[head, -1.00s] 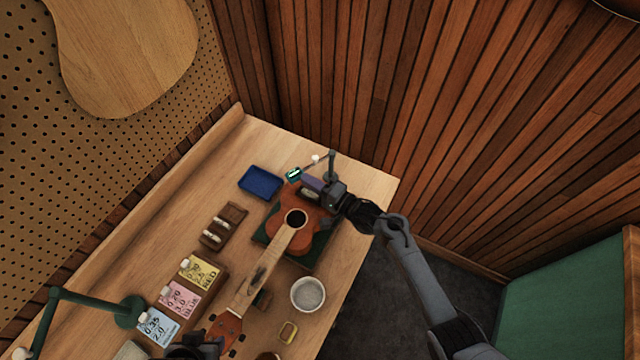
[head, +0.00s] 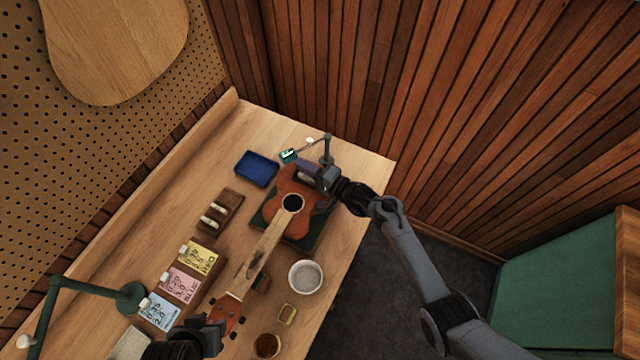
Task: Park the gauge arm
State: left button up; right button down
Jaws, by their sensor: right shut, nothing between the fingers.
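The gauge arm reaches left from a dark green post (head: 327,150) at the far right of the bench. It carries a small lit display (head: 288,155) and a white knob (head: 310,140). The display hangs near the blue tray, beyond the ukulele body. My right gripper (head: 306,171) is shut and empty, close to the gauge arm over the far end of the ukulele (head: 285,190); I cannot tell whether it touches the arm. My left gripper (head: 218,332) is near the ukulele's headstock at the bottom; its fingers are unclear.
The ukulele lies on a green mat (head: 300,237). A blue tray (head: 256,168), a wooden block with pale pieces (head: 232,200), labelled cards (head: 181,283) and a white bowl (head: 305,277) surround it. A green lamp (head: 125,296) stands lower left. Bare bench lies right of the post.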

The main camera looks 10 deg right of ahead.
jog(key=s, duration=0.1)
jog(key=p, duration=0.1)
jog(key=s, duration=0.1)
jog(key=shift+s+d+r+p, duration=0.25)
jog(key=shift+s+d+p, duration=0.05)
jog(key=shift+d+p, duration=0.1)
pick_arm(q)
jog(key=shift+s+d+r+b, duration=0.1)
jog(key=shift+s+r+b, duration=0.35)
jog(key=shift+r+b, duration=0.15)
pick_arm(e)
jog(key=s+d, duration=0.3)
jog(key=s, duration=0.7)
jog(key=shift+f, duration=0.25)
pick_arm(q)
jog(key=shift+d, duration=0.15)
